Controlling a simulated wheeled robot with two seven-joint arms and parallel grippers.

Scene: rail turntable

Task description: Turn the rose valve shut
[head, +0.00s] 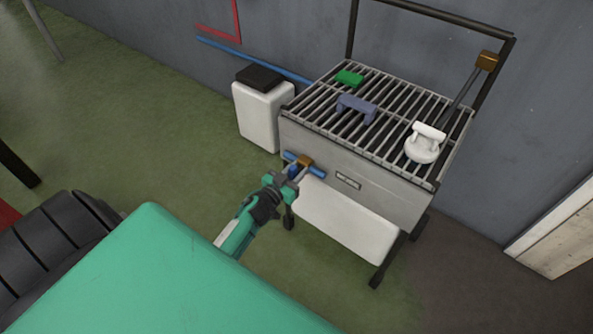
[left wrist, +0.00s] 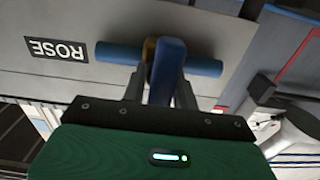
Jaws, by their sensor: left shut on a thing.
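The rose valve has a brass body (head: 306,161) on a short blue pipe (head: 316,171) at the front of the grey grill-topped cart. A label reading ROSE (left wrist: 57,49) is beside it in the left wrist view. The valve's blue lever (left wrist: 167,72) appears to stand crosswise to the blue pipe (left wrist: 204,67). My left gripper (head: 291,178) is shut on the lever, with a finger on each side of it in the left wrist view (left wrist: 160,92). The fingers hide part of the lever in the head view. My right gripper is not in view.
The cart's slatted top (head: 390,107) holds a green block (head: 349,78), a blue-grey piece (head: 357,107) and a white round-based piece (head: 421,149). A white container with a dark lid (head: 262,112) stands left of the cart. Green floor (head: 150,120) is clear at left.

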